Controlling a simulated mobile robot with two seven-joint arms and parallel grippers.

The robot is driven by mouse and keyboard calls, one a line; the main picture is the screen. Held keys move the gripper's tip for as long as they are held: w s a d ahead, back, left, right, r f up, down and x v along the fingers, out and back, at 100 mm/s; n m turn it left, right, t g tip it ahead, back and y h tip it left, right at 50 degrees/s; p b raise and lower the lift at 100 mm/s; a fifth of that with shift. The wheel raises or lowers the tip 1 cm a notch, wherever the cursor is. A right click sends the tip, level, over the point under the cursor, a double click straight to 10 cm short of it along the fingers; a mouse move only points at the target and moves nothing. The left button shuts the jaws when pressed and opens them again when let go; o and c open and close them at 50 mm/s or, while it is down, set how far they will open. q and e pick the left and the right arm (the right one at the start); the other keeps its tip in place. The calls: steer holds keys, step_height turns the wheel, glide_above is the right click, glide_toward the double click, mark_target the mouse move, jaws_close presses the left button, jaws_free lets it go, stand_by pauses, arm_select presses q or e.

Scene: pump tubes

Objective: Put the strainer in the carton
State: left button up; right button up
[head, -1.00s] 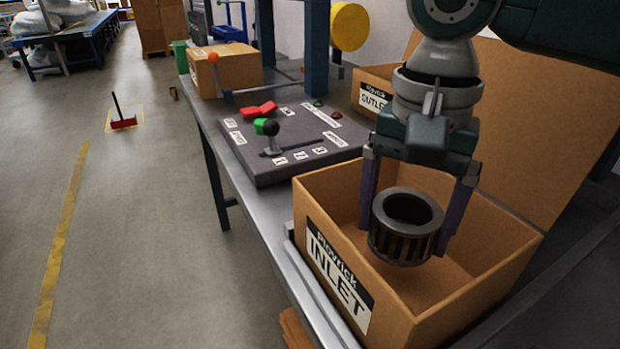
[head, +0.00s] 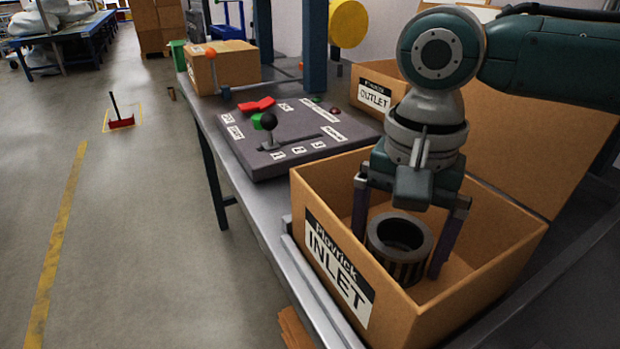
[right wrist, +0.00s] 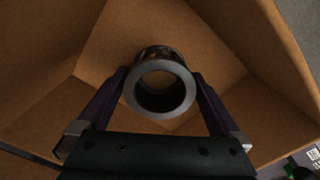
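The strainer (head: 397,262) is a short dark grey cylinder with a slotted side and a wide open ring on top. It is inside the open cardboard carton labelled INLET (head: 480,285), below the rim level. I cannot tell whether the strainer touches the carton floor. My left gripper is not in view.
A grey control panel (head: 300,160) with a black-knobbed lever (head: 268,122) lies left of the INLET carton on the metal bench (head: 250,205). A closed cardboard box (head: 225,67) stands farther back. The floor at left is mostly clear.

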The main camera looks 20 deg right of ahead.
mark_target(400, 234)
step_height(400, 234, up, 12)
steer(key=p, duration=0.3)
steer(key=shift+f, duration=0.15)
steer(key=shift+r, duration=0.3)
